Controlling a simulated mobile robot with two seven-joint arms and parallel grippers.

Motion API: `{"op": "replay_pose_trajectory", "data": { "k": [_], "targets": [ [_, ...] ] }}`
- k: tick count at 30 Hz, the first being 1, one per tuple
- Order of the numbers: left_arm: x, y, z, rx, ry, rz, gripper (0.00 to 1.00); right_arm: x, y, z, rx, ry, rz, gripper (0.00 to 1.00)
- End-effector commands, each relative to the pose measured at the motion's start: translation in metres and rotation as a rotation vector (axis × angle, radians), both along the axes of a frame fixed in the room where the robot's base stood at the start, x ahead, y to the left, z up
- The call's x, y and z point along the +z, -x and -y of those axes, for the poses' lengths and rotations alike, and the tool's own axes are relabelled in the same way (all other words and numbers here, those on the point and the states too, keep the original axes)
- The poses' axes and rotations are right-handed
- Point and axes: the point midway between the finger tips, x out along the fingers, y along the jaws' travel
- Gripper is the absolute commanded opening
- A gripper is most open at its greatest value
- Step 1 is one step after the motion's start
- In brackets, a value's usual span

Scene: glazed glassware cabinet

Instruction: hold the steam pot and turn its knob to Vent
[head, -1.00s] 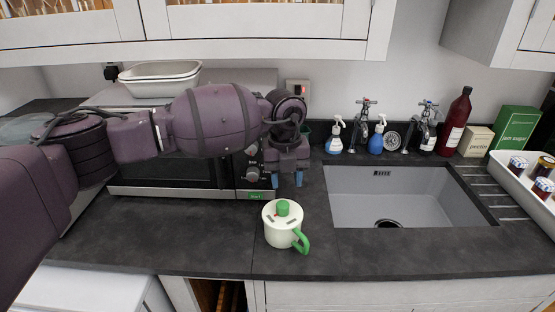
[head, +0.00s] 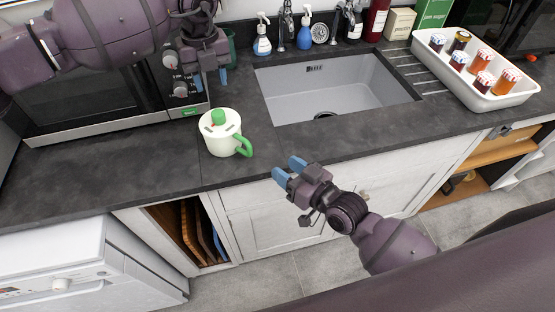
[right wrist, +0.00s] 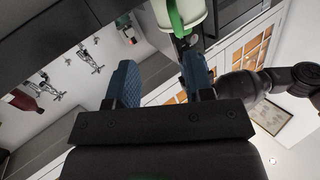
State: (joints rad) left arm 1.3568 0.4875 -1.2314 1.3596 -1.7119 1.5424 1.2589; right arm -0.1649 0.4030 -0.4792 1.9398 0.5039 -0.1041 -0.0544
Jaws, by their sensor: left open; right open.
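The steam pot (head: 214,139) is a cream pot standing upright on the dark worktop near its front edge. Its green knob (head: 218,117) sits on top of the lid, and its green handle (head: 243,147) points right and forward. The lid marks are too small to read. My left gripper (head: 212,80) is open and empty, above and behind the pot, fingers pointing down. My right gripper (head: 283,171) is open and empty, in front and right of the handle, apart from it. In the right wrist view the pot (right wrist: 198,14) and handle (right wrist: 174,18) show beyond the fingers.
A microwave oven (head: 95,98) stands behind and left of the pot. The sink (head: 335,90) is to the right, with spray bottles (head: 262,40) behind it. A white tray (head: 477,88) of jars lies at the far right. The worktop left of the pot is clear.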

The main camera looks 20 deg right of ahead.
Motion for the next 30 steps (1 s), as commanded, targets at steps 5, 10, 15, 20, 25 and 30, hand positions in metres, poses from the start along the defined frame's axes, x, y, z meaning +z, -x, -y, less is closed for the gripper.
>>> {"op": "replay_pose_trajectory", "data": {
  "k": [5, 10, 15, 20, 25, 30],
  "targets": [
    [0.0, 0.0, 0.0, 0.0, 0.0, 0.0, 0.43, 0.017, -0.011, -0.017, 0.069, -0.044, 0.036, 0.47],
    [0.0, 0.0, 0.0, 0.0, 0.0, 0.0, 0.43, 0.023, -0.015, -0.023, 0.089, -0.061, 0.046, 0.47],
    [0.0, 0.0, 0.0, 0.0, 0.0, 0.0, 0.43, 0.023, -0.028, -0.033, 0.089, -0.063, 0.047, 0.47],
    [0.0, 0.0, 0.0, 0.0, 0.0, 0.0, 0.43, 0.024, -0.048, -0.047, 0.089, -0.063, 0.047, 0.47],
    [0.0, 0.0, 0.0, 0.0, 0.0, 0.0, 0.43, 0.024, -0.07, -0.063, 0.088, -0.063, 0.047, 0.47],
    [0.0, 0.0, 0.0, 0.0, 0.0, 0.0, 0.43, 0.023, -0.088, -0.076, 0.088, -0.062, 0.045, 0.47]
  ]
}}
